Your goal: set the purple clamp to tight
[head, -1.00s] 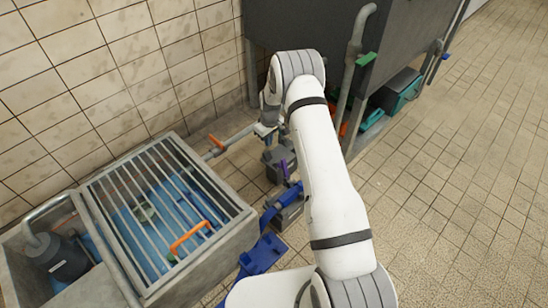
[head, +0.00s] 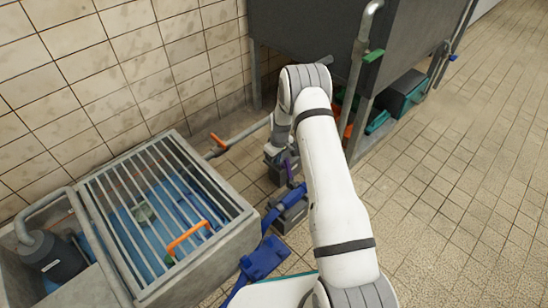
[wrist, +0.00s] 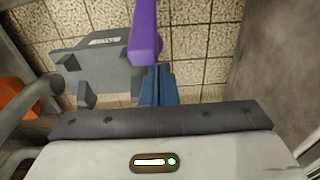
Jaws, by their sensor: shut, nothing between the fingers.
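In the wrist view the purple clamp (wrist: 145,36) is a long bar coming down from the top edge. Its lower end is at the tips of my gripper (wrist: 157,70). The blue fingers are together and empty. I cannot tell whether they touch the bar. In the head view my wrist covers the fingertips.
A grey bracket-like part (wrist: 98,70) lies left of the fingers in the wrist view, with an orange piece (wrist: 18,100) farther left. A grated basin (head: 165,200) stands left in the head view. A dark tank (head: 315,40) stands behind. Tiled floor is free at right.

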